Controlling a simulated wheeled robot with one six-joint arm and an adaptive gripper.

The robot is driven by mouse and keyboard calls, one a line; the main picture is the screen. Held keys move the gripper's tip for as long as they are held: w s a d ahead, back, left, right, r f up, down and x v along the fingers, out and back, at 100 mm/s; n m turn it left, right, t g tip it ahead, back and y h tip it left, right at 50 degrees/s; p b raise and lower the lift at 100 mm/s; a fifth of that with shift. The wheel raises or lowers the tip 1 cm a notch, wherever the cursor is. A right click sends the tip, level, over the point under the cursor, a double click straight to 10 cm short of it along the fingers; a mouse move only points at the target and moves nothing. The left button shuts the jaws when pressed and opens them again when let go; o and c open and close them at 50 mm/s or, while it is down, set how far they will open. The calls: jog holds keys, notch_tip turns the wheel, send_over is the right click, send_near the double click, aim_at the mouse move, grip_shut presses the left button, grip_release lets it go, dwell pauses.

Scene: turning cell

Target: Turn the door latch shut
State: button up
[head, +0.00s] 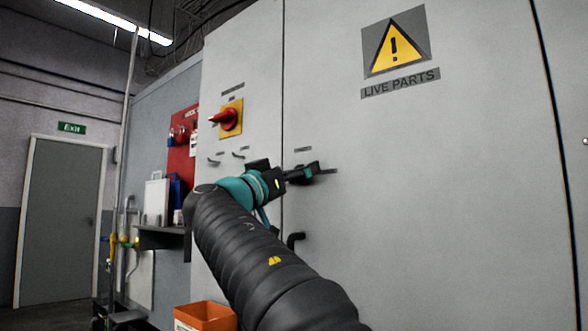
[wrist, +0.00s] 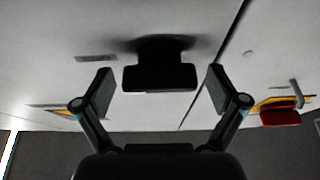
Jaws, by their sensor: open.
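The door latch (wrist: 160,78) is a black handle on the pale grey cabinet door. In the wrist view its bar lies level across the picture, between the two fingers, with a visible gap on each side. My gripper (wrist: 159,90) is open, one finger to the left and one to the right of the latch, gripping nothing. In the head view my gripper (head: 303,174) is close to the cabinet front, just right of the door seam, and largely hides the latch. I cannot tell how far the fingers reach past the bar.
A red rotary switch (head: 229,118) on a yellow plate is left of the seam. A warning sign (head: 396,42) is at upper right. A black handle (head: 295,240) sits below my gripper. An orange bin (head: 205,317) and a shelf (head: 160,238) stand to the left.

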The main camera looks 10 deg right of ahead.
jog(key=c, duration=1.1)
jog(key=shift+c, duration=0.2)
jog(key=shift+n, duration=0.4)
jog(key=n+t+y, duration=0.1)
jog(key=n, duration=0.1)
jog(key=n+t+y+b, duration=0.1)
jog(key=n, duration=0.2)
jog(key=n+y+p, duration=0.1)
jog(key=n, duration=0.2)
jog(key=n+t+y, duration=0.1)
jog(key=n+y, duration=0.1)
jog(key=n, duration=0.1)
jog(key=shift+w+r+t+p, duration=0.1)
jog(key=shift+t+p, duration=0.2)
jog(key=shift+p, duration=0.05)
jog(key=n+y+p, duration=0.2)
jog(key=n+p, duration=0.1)
jog(key=n, duration=0.2)
jog(key=shift+a+n, duration=0.1)
jog(key=shift+n, duration=0.3)
jog(key=n, duration=0.1)
jog(key=n+g+y+p, duration=0.1)
jog(key=n, duration=0.1)
jog(key=n+y, duration=0.1)
jog(key=shift+w+f+n+p, duration=0.1)
jog(key=shift+f+n+p, duration=0.25)
jog(key=shift+n, duration=0.05)
jog(key=shift+g, duration=0.3)
